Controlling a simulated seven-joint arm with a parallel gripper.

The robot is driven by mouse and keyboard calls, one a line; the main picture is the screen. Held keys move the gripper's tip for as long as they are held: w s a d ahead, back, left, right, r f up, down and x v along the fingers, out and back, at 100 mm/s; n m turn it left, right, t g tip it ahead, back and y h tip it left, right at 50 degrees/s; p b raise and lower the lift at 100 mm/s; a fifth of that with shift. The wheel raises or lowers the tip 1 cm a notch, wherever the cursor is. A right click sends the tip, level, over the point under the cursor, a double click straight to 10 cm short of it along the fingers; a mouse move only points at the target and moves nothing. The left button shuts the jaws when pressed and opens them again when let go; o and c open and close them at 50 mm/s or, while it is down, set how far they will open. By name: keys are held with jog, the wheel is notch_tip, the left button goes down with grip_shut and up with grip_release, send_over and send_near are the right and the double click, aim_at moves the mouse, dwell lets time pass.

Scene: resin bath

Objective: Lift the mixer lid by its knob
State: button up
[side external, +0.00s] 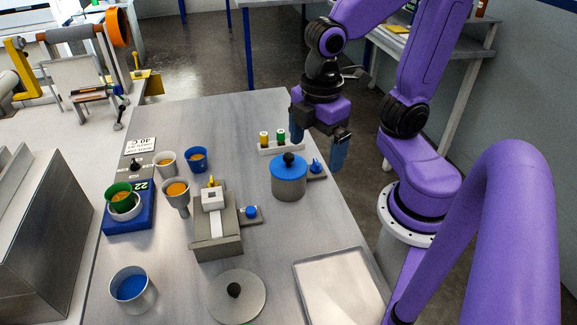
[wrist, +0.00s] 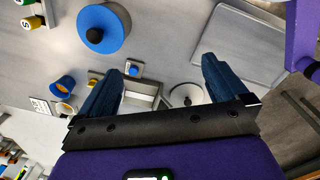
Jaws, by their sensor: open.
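A grey pot with a blue lid (side external: 289,175) and a black knob (side external: 289,158) stands right of the table's middle; the lid sits on the pot. In the wrist view, the blue lid (wrist: 116,27) is near the top left. A flat grey disc (side external: 250,285) with its own black knob (side external: 234,290) lies at the front; it also shows in the wrist view (wrist: 178,91). I cannot tell for sure which one is the mixer lid. My gripper (side external: 318,142) is open and empty, above the table behind and right of the blue lid, apart from both knobs.
A rack with yellow and green vials (side external: 281,148) stands behind the pot, and a small base with a blue knob (side external: 316,168) beside it. A grey device (side external: 217,240), several cups and a blue scale (side external: 130,217) stand left. An empty tray (side external: 340,290) lies front right.

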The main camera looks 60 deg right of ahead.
aim_at(288, 156)
jog(key=w+d+r+n+h, duration=0.1)
jog(key=w+d+r+n, duration=0.1)
jog(key=w, duration=0.3)
jog(key=w+d+r+n+h, duration=0.1)
jog(key=w+d+r+n, duration=0.15)
jog(key=w, duration=0.25)
jog(key=shift+m, duration=0.35)
jog(key=f, duration=0.5)
jog(key=d+f, duration=0.1)
jog(key=f, duration=0.5)
jog(key=d+f, duration=0.1)
jog(key=f, duration=0.4)
jog(key=shift+f, duration=0.25)
jog(key=c, duration=0.7)
